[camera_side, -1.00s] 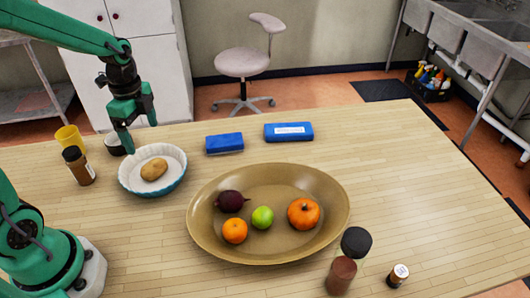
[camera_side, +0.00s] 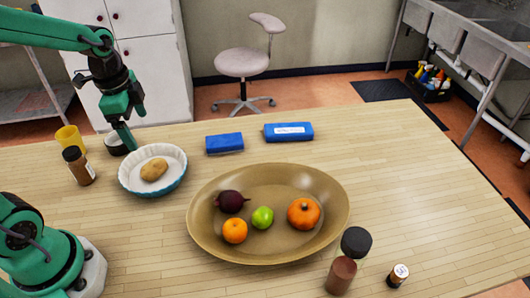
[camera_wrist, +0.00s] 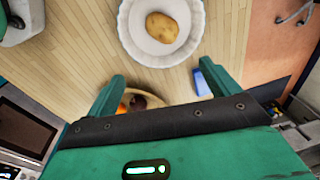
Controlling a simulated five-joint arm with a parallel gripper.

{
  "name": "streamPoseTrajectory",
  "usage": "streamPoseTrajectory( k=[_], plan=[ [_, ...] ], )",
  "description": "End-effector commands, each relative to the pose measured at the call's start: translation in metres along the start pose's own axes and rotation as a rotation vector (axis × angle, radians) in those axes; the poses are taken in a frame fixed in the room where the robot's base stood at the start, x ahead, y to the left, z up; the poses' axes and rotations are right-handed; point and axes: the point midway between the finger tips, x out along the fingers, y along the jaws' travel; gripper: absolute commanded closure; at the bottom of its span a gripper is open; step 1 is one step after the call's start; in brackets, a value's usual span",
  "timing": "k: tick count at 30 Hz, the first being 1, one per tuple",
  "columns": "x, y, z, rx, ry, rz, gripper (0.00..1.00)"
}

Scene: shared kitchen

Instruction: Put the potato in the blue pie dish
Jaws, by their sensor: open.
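The brown potato (camera_side: 154,170) lies inside the blue pie dish (camera_side: 170,184), which has a fluted rim and a white inside. In the wrist view the potato (camera_wrist: 162,27) rests on the white floor of the dish (camera_wrist: 130,45), near its middle. My gripper (camera_side: 129,143) is above and behind the dish in the side view, apart from the potato. In the wrist view my gripper (camera_wrist: 160,82) has its two fingers spread wide with nothing held between them.
A large tan oval bowl (camera_side: 300,250) holds a beet, an orange, a green lime and a small pumpkin. Two blue boxes (camera_side: 224,142) (camera_side: 288,131) lie behind it. A brown bottle (camera_side: 80,166) and yellow cup (camera_side: 69,138) stand left of the dish. Dark-lidded jars stand at front right.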

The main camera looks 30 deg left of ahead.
Motion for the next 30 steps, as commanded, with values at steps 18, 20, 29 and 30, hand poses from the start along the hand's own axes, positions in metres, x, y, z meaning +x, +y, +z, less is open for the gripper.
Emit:
streamPoseTrajectory(
  k=[18,20,29,30],
  plan=[
    [-0.074,0.072,0.004,-0.727,0.281,-0.149,0.12],
    [-0.077,0.077,0.005,-0.777,0.305,-0.148,0.12],
    [-0.082,0.086,0.007,-0.881,0.351,-0.142,0.12],
    [-0.082,0.086,0.007,-0.881,0.351,-0.142,0.12]
  ],
)
